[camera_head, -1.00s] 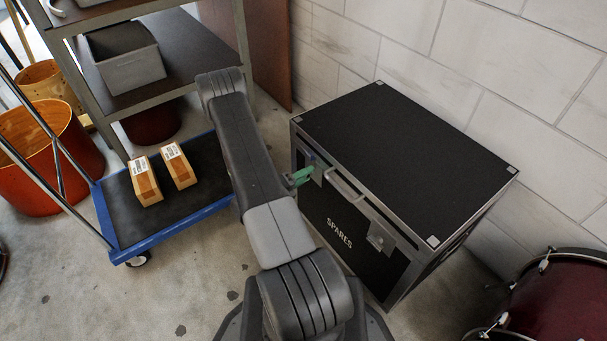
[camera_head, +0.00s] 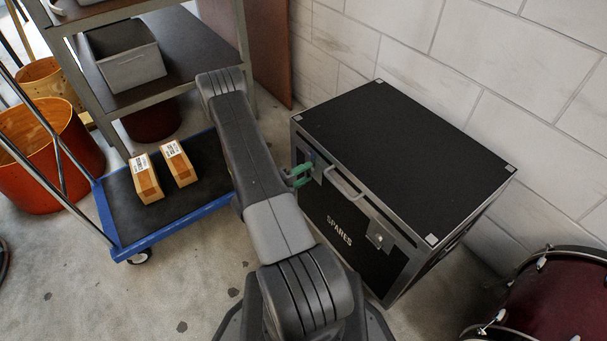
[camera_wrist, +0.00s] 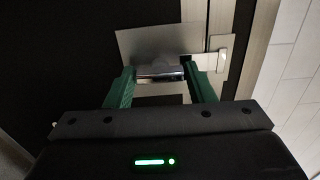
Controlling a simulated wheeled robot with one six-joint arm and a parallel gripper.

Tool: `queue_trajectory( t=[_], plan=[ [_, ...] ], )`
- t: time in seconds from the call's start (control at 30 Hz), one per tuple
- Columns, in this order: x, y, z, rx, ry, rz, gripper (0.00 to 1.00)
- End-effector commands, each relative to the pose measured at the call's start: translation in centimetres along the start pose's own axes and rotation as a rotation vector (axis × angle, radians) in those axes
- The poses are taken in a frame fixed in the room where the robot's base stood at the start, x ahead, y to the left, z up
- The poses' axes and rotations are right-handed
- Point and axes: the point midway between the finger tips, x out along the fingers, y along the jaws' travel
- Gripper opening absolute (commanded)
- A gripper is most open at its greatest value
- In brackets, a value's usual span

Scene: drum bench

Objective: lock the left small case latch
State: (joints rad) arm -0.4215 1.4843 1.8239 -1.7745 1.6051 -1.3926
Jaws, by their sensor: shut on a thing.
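The black "SPARES" case (camera_head: 410,145) with metal edges stands on the floor by the wall. Its left latch (camera_head: 318,171) is a metal plate on the front face, partly hidden by my gripper (camera_head: 301,176). In the wrist view, the same latch (camera_wrist: 160,72) shows as a shiny part on a pale plate. The green fingers of my gripper (camera_wrist: 161,76) stand on either side of the shiny part and are shut on it. Whether the latch is locked cannot be told. The right latch (camera_head: 379,236) sits farther along the front face.
A carry handle (camera_head: 343,184) lies between the two latches. A dark red drum (camera_head: 560,300) is at lower right.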

Motion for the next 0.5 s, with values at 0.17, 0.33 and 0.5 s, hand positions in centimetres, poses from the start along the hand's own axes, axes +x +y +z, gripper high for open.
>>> queue_trajectory(
  t=[0.17,0.33,0.5],
  plan=[
    [-0.03,0.06,0.02,0.0,-0.001,0.001,0.67],
    [-0.02,0.03,0.01,0.001,-0.001,0.001,0.71],
    [-0.12,0.01,0.02,0.001,-0.001,0.001,0.71]
  ],
)
